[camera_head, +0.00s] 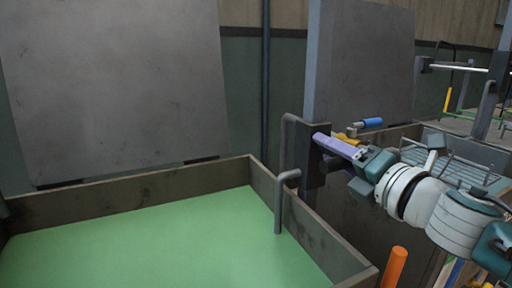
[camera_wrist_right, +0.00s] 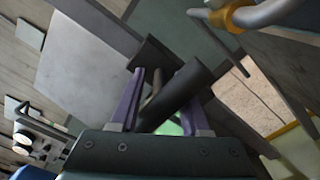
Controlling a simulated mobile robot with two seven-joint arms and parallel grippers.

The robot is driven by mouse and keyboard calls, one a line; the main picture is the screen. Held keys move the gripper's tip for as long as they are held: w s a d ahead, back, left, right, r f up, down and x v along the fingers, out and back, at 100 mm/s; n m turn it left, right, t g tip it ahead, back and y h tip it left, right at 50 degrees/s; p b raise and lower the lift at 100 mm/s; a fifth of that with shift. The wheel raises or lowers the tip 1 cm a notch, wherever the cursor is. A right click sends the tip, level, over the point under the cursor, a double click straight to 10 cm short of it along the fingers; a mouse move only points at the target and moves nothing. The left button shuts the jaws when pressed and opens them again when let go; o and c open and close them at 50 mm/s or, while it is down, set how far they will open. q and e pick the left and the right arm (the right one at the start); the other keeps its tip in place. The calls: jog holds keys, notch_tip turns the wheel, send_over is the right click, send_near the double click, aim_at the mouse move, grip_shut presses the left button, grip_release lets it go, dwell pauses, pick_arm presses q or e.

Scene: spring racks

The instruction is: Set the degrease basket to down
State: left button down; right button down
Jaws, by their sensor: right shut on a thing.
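My right gripper (camera_head: 322,138) reaches in from the right to a dark bracket (camera_head: 313,172) on the upright grey post. In the right wrist view its purple fingers (camera_wrist_right: 158,100) are shut on a dark bar (camera_wrist_right: 188,88), which lies slanted between them. In the head view the fingers and the bracket hide most of this bar. A grey wire basket (camera_head: 478,172) shows at the right, partly behind my arm. No label shows, so I cannot tell whether it is the degrease basket. My left gripper is not in view.
A brown-walled tank (camera_head: 262,180) with green liquid fills the lower left. Bent grey pipes (camera_head: 279,205) stand at its right wall. A blue-gripped handle (camera_head: 370,123) is just beyond my right gripper. An orange post (camera_head: 395,268) stands in front. Large grey panels (camera_head: 115,85) stand behind.

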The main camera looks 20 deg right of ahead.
jog(key=shift+s+d+f, duration=0.1)
jog(key=shift+d+f, duration=0.05)
jog(key=shift+f, duration=0.75)
jog(key=c, duration=0.6)
grip_release()
jog(key=shift+o, duration=0.2)
jog(key=shift+r, duration=0.1)
jog(key=shift+r, duration=0.1)
jog(key=shift+s, duration=0.15)
jog(key=s, duration=0.9)
jog(key=shift+s+d, duration=0.25)
